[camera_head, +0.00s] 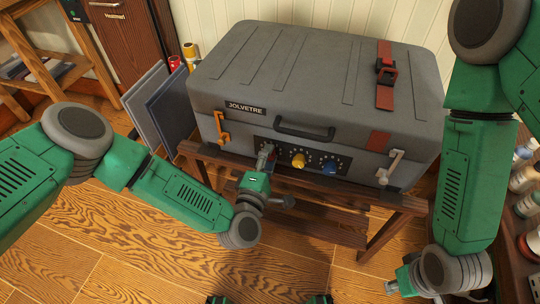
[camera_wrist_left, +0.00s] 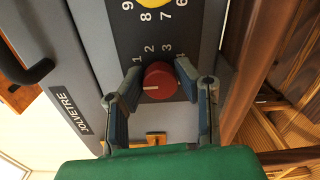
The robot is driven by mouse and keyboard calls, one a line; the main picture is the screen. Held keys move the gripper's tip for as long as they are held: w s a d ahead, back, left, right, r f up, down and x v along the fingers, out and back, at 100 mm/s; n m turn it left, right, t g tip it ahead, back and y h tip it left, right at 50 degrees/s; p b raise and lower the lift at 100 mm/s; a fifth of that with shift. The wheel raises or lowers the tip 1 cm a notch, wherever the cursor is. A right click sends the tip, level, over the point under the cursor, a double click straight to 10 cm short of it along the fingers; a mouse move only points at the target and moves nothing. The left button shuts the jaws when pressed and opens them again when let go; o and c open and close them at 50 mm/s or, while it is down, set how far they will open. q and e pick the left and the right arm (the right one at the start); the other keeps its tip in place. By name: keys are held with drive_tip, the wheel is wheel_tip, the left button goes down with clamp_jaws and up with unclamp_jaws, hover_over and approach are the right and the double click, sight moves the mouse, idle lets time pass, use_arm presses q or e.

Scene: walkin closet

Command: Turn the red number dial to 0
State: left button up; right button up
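The red number dial (camera_wrist_left: 159,82) is on the dark panel of a grey suitcase (camera_head: 310,80) marked JOLVETRE. In the left wrist view its white mark points left and slightly down, and the numbers 1, 2 and 3 show above it; 0 is not visible. My left gripper (camera_wrist_left: 157,78) is open, with one finger on each side of the dial; I cannot tell whether they touch it. In the head view the left gripper (camera_head: 266,156) mostly hides the red dial. My right gripper (camera_head: 391,287) is at the bottom right, away from the suitcase, its fingers unclear.
Yellow (camera_head: 298,161) and blue (camera_head: 329,168) dials sit to the right of the red one. An orange latch (camera_head: 221,128), a pale latch (camera_head: 390,167) and a dark handle (camera_head: 304,130) stick out nearby. The suitcase rests on a wooden stand (camera_head: 405,202); bottles stand at the right.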

use_arm(q)
drive_tip(key=o, duration=0.3)
drive_tip(key=shift+s+a+f, duration=0.1)
drive_tip(key=shift+a+f, duration=0.1)
drive_tip(key=shift+f, duration=0.1)
drive_tip(key=shift+o, duration=0.2)
drive_tip(key=shift+r, duration=0.1)
drive_tip(key=shift+s, duration=0.1)
drive_tip(key=v, duration=1.1)
drive_tip(key=shift+s+a, duration=0.2)
drive_tip(key=shift+s, duration=0.15)
drive_tip(key=shift+r, duration=0.1)
